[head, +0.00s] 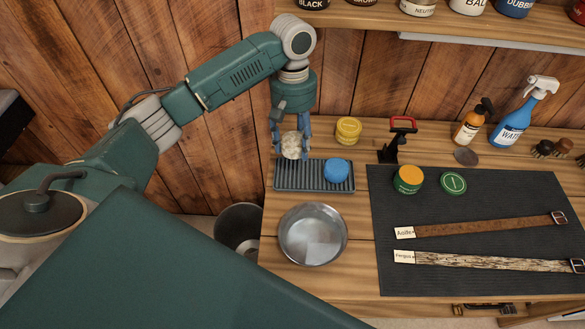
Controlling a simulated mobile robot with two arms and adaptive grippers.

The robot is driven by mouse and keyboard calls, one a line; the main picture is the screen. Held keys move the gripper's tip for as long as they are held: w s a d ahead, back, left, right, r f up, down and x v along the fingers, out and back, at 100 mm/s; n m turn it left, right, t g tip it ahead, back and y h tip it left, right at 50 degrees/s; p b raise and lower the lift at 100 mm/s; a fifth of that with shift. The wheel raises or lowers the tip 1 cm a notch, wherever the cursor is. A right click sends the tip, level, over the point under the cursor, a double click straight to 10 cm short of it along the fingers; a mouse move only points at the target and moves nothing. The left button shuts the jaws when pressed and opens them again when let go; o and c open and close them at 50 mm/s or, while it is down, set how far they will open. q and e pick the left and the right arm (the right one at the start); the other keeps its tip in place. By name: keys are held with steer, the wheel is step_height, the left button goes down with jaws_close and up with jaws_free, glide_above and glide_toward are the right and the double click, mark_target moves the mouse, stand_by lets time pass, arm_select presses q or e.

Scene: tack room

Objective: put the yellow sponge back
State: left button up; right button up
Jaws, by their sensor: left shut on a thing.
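My left gripper (292,149) comes down from above, with its fingers shut on the sides of a pale yellowish, rounded sponge (292,144). The sponge is over the left rear part of a dark grey ribbed tray (302,184). I cannot tell whether it touches the tray. A blue sponge (336,170) lies on the right part of the tray. The tray's left half in front of the gripper is bare. My right gripper is not in view.
A yellow tin (348,130) and a black stand with a red top (396,140) are behind the tray. A metal bowl (313,234) is in front. A dark mat (470,210) at right bears an open tin (408,179), a green lid (453,183) and two straps. A shelf (450,28) overhangs behind.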

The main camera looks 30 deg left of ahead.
mark_target(293, 174)
arm_select(q)
steer(key=shift+a+f, duration=0.1)
steer(key=shift+f, duration=0.1)
step_height(293, 174, down, 4)
steer(key=shift+r+p, duration=0.1)
steer(key=shift+p, duration=0.4)
steer(key=shift+f, duration=0.35)
step_height(293, 174, down, 4)
steer(key=p, duration=0.2)
steer(key=shift+p, duration=0.35)
steer(key=shift+f, duration=0.3)
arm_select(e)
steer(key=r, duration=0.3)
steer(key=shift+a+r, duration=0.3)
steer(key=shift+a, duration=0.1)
arm_select(q)
steer(key=shift+f, duration=0.1)
steer(key=shift+f, duration=0.1)
